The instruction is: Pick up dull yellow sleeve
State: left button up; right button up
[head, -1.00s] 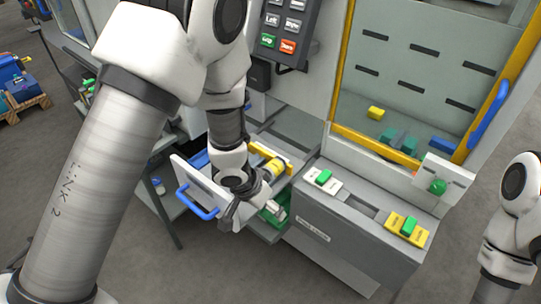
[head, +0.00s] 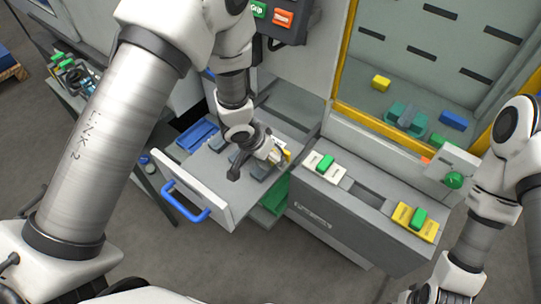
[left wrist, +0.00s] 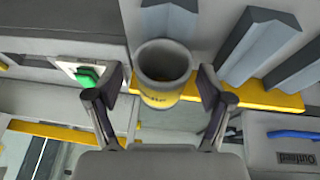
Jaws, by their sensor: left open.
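The dull yellow sleeve (left wrist: 164,74) is a short hollow cylinder with a grey rim and bore. In the left wrist view it lies between the two spread fingers of my left gripper (left wrist: 158,98), with gaps at its sides. In the head view my left gripper (head: 258,160) is over the pulled-out drawer (head: 200,172) and mostly hides the sleeve.
The drawer has grey blocks and a blue handle (head: 186,203). To its right is a grey ledge with a white fixture (head: 324,172) and a yellow fixture (head: 414,222), each with a green piece. A yellow-framed window (head: 375,130) stands behind. A button panel (head: 280,20) hangs above.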

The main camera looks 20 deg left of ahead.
pick_arm(q)
jog(key=shift+w+a+f, duration=0.1)
jog(key=shift+w+f, duration=0.05)
jog(key=shift+w, duration=0.1)
jog(key=shift+s+r, duration=0.25)
jog(key=shift+s, duration=0.05)
jog(key=c, duration=0.5)
jog(key=shift+s+r, duration=0.1)
jog(key=shift+s, duration=0.1)
jog(key=c, duration=1)
jog(key=shift+w, duration=0.2)
